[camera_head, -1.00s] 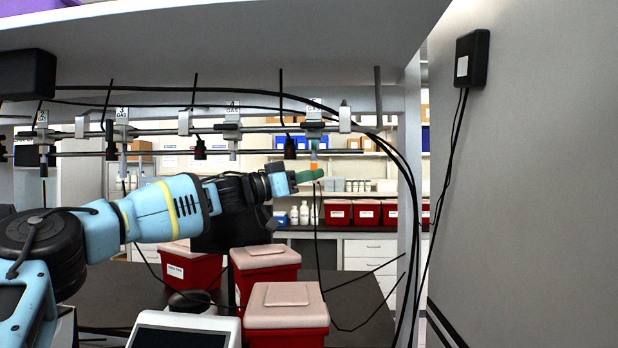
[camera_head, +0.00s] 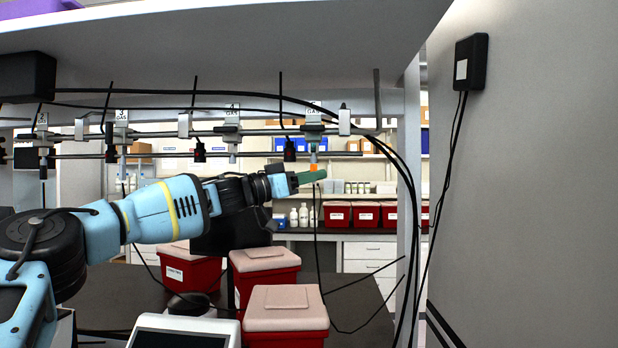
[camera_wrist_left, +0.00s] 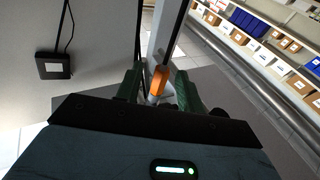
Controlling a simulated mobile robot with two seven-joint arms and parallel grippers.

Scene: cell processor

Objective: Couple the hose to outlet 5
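Outlet 5 (camera_head: 313,130) is the rightmost labelled valve on the rail under the shelf, its grey nozzle pointing down. The hose's orange connector (camera_head: 313,168) sits upright directly under that nozzle and appears to meet it. My left gripper (camera_head: 310,177) has green fingers, level with the connector. In the left wrist view the fingers stand apart on both sides of the orange connector (camera_wrist_left: 159,82), with narrow gaps beside it, so the gripper looks open around it. The black hose (camera_wrist_left: 178,30) runs away from the connector. How deep the nozzle sits is hidden. My right gripper is not in view.
Other outlets, such as outlet 4 (camera_head: 232,128), line the rail to the left. Red boxes with pale lids (camera_head: 286,310) stand on the dark bench below. Loose black cables (camera_head: 400,170) hang at the right by a post. A black box (camera_head: 472,60) is on the right wall.

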